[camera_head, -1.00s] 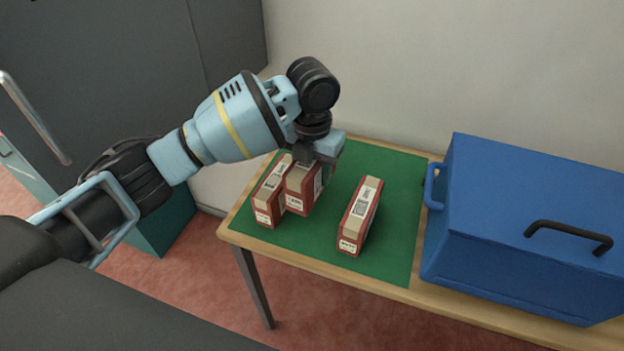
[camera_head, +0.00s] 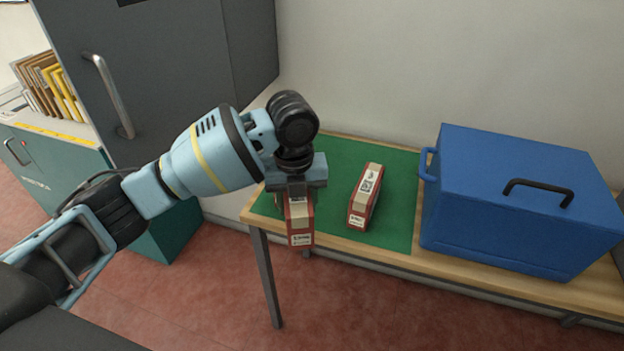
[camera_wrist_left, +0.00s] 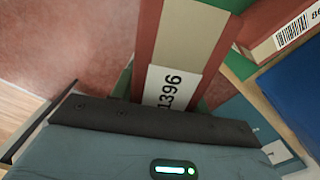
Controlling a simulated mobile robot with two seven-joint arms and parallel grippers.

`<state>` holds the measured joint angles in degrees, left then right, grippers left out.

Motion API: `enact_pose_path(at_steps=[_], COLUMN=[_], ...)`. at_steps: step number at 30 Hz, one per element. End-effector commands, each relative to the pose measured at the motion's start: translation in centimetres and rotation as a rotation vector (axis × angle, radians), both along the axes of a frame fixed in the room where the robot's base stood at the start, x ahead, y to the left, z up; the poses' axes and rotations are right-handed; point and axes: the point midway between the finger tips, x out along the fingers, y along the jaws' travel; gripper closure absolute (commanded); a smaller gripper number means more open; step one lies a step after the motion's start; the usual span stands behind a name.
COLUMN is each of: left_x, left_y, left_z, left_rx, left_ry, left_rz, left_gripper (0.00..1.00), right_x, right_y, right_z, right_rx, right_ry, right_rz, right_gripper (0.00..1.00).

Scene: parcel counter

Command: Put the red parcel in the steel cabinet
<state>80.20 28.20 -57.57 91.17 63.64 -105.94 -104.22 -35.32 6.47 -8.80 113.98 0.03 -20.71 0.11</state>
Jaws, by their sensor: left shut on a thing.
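My left gripper (camera_head: 297,188) is shut on a red parcel (camera_head: 300,226) with a beige band and white label. The parcel hangs at the table's front left edge. In the left wrist view this parcel (camera_wrist_left: 183,40) shows a label ending in 1396. My right gripper is not in view.
A blue box (camera_head: 510,215) with black handle fills the table's right part. A teal unit (camera_head: 50,170) with files (camera_head: 50,85) on top stands at far left. Red floor (camera_head: 210,290) lies open in front. My left arm crosses before the cabinet.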

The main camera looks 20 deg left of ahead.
Motion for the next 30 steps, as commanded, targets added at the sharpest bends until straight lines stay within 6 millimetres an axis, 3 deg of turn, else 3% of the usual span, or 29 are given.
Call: enact_pose_path(at_steps=[13, 30], left_x=[-3.4, -8.7], left_y=[1.4, 3.1], left_z=[0.2, 0.1], left_rx=[-0.026, -0.050], left_ry=[-0.007, 0.005], left_rz=[0.777, 1.761], left_gripper=[0.86, 0.86], right_x=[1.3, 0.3], right_y=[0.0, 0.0], right_z=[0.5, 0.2], right_rx=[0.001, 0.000], right_ry=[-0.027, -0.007], right_rz=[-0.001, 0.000], right_gripper=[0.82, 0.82])
